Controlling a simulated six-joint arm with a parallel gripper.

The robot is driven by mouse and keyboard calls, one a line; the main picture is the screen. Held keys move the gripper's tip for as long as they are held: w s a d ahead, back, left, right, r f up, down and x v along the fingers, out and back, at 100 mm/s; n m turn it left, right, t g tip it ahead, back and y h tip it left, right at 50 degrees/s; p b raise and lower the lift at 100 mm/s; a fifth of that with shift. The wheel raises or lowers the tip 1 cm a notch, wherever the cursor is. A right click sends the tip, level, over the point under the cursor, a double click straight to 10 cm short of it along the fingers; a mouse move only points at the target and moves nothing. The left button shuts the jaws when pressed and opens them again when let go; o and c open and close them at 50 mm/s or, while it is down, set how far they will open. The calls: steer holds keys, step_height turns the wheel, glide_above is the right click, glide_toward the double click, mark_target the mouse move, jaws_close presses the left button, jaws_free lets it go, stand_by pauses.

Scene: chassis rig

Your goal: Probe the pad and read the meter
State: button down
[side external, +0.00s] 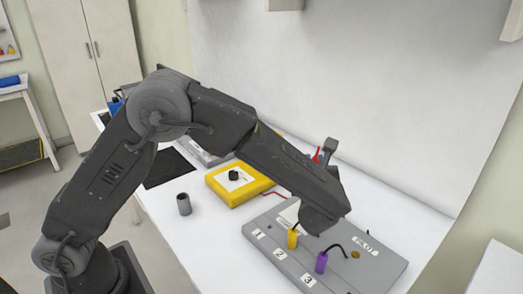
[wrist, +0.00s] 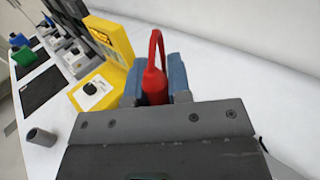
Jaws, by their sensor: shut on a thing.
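My gripper (wrist: 155,82) has blue fingers shut on a red probe (wrist: 155,88), whose red cable loops up above it in the wrist view. In the side view the gripper is mostly hidden behind my arm; a bit of red (side external: 318,155) shows beyond it. The yellow meter (side external: 236,186) with a black dial lies left of my wrist; its upright part shows in the wrist view (wrist: 110,40). The grey board (side external: 335,278) carries labels 1, 2, 3 and PILOT, a yellow plug (side external: 292,239), a purple plug (side external: 321,262) and a small brass-coloured pad (side external: 355,254). The probe tip is hidden.
A grey cup (side external: 184,204) stands on the white table left of the meter. A black mat (side external: 168,169) lies behind it. Blue and green items (wrist: 22,56) stand farther off in the wrist view. A white wall (side external: 400,90) backs the table. The near-left tabletop is clear.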

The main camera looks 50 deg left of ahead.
steer(key=w+d+m+t+h, duration=0.2)
steer(key=d+m+h, duration=0.1)
steer(key=d, duration=1.2)
step_height(320, 180, down, 6)
steer(key=shift+s, duration=0.25)
steer(key=shift+a+f, duration=0.1)
steer(key=shift+f, duration=0.6)
stand_by(0.8)
steer(key=shift+r, duration=0.1)
step_height(320, 180, up, 7)
stand_by(0.7)
stand_by(1.0)
steer(key=s+a+f+m+t+h, duration=0.1)
steer(key=s+a+h, duration=0.1)
steer(key=a, duration=1.1)
steer(key=s+a+f+m+t+h, duration=0.1)
steer(key=s+a, duration=0.4)
steer(key=a, duration=0.8)
steer(key=shift+s+f+h, duration=0.3)
steer(key=shift+f+h, duration=0.05)
steer(key=shift+h, duration=0.15)
